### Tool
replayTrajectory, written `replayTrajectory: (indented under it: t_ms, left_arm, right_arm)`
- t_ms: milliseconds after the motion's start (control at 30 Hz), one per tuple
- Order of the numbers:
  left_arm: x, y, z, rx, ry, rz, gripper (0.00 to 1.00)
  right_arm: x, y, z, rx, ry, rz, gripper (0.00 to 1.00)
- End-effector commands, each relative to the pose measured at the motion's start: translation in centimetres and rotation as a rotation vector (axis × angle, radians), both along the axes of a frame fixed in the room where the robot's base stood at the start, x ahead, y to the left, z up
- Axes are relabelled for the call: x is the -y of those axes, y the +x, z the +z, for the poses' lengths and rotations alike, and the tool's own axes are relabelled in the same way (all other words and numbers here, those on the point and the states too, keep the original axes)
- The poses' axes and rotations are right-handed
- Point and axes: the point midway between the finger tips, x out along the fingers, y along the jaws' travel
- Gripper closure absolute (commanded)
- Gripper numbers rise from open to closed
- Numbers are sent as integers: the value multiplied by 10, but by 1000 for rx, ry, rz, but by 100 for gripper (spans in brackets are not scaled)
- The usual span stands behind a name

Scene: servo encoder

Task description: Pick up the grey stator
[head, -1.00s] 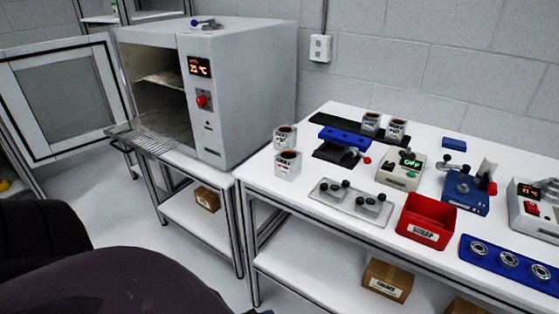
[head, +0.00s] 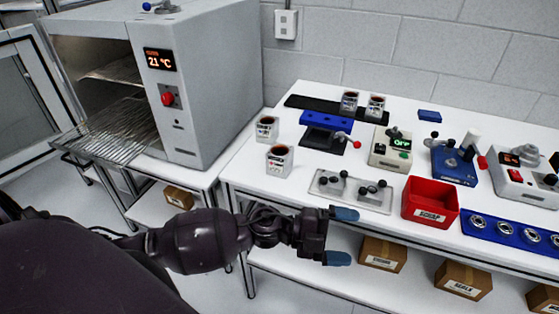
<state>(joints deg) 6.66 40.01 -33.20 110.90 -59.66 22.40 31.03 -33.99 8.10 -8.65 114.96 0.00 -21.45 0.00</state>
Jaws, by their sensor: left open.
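Several grey block-shaped parts with dark reddish round tops and small labels, which look like stators, stand on the white table. One grey stator (head: 279,161) is near the table's left front, and another (head: 266,129) is just behind it. Two more (head: 349,102) (head: 375,106) stand side by side on a black strip at the back. I cannot tell which one is meant. My left gripper (head: 341,236) is open and empty, its blue-tipped fingers pointing right at the table's front edge, to the lower right of the nearest stator. My right gripper is not in view.
A metal plate with black knobs (head: 350,191) and a red scrap bin (head: 430,200) lie along the table's front. A blue fixture (head: 326,123) stands behind. The open oven (head: 213,85) with a wire rack (head: 110,132) is at left. Boxes (head: 382,254) sit on the lower shelf.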

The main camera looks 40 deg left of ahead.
Motion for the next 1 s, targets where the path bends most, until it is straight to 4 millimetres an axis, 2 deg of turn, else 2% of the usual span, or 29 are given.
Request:
replayTrajectory:
  t_ms: [33, 133, 267, 367, 433, 600, 700, 800, 900, 1000]
  left_arm:
    - [0, 3, 7, 48, 100, -86, 4]
    - [-7, 7, 6, 108, 314, -237, 4]
    - [-39, 21, 3, 152, 631, -376, 4]
    - [-79, 41, 7, 161, 898, -427, 4]
    - [-113, 57, 15, 154, 1085, -432, 4]
    - [-194, 93, 50, 115, 1461, -359, 4]
    - [-227, 106, 70, 91, 1603, -302, 4]
    - [-247, 114, 84, 75, 1684, -261, 4]
    - [-255, 118, 84, 65, 1717, -245, 4]
    - [-257, 123, 72, 65, 1721, -242, 4]
  right_arm:
    - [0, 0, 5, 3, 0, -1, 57]
    - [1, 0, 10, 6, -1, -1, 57]
    - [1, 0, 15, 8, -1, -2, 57]
    - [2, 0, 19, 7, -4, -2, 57]
    - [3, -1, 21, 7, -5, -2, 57]
    - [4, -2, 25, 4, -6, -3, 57]
    - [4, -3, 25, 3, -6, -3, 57]
    - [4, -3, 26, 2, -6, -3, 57]
    - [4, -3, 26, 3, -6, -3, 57]
    - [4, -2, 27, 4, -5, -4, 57]
